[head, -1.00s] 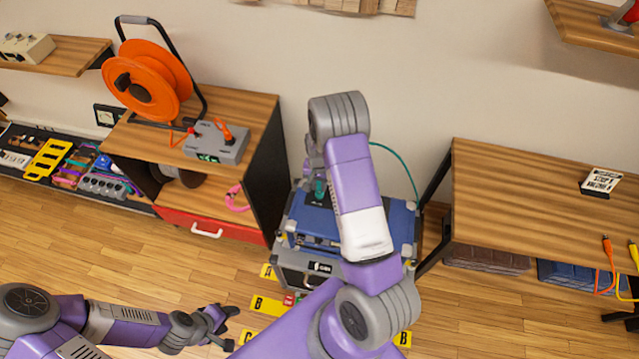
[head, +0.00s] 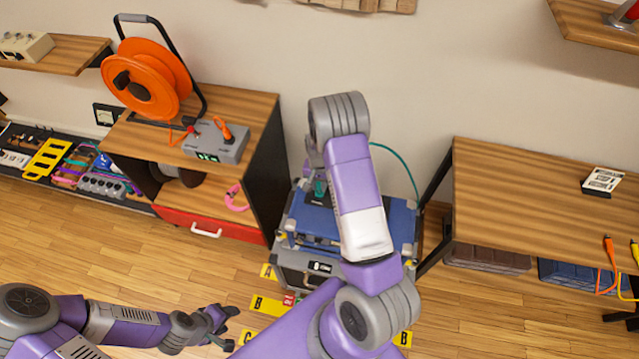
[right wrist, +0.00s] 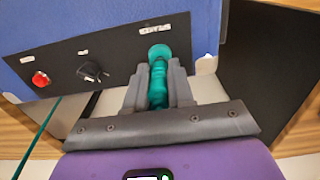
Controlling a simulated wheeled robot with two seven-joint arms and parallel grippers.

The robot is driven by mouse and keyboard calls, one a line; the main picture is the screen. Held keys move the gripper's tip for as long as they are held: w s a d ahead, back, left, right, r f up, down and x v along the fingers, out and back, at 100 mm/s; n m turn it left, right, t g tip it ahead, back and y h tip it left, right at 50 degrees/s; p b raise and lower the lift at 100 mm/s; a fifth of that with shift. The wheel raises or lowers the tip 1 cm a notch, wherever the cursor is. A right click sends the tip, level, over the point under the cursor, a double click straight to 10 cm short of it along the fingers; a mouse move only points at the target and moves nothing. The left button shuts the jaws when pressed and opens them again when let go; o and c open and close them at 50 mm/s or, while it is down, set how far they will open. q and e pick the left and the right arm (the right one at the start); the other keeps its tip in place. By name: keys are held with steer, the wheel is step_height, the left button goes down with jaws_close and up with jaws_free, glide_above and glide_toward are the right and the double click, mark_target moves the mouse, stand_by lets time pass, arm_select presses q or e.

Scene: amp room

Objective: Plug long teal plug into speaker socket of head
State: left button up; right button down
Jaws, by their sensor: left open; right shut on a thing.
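The head is a blue box (head: 402,222) in the middle of the head view, partly covered by my right arm. In the right wrist view, its black panel (right wrist: 110,70) carries a red button, a black knob and small labels. My right gripper (right wrist: 158,88) is shut on the long teal plug (right wrist: 157,90). A round teal end (right wrist: 159,52) meets the panel under the right-hand label; I cannot tell how deep the plug sits, and the socket is hidden. A teal cable (head: 398,160) arcs behind my arm. My left gripper (head: 222,325) is open and empty above the floor.
A wooden cabinet (head: 255,108) with an orange cable reel (head: 150,80) and a grey box (head: 215,142) stands left of the head. A wooden table (head: 540,200) stands to the right. Yellow lettered floor markers (head: 268,306) lie in front.

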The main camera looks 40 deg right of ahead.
steer(key=shift+f+b, duration=0.55)
stand_by(0.9)
steer(key=c, duration=0.9)
jaws_free()
step_height(320, 180, up, 8)
steer(key=shift+f+p, duration=0.2)
steer(key=shift+p, duration=0.15)
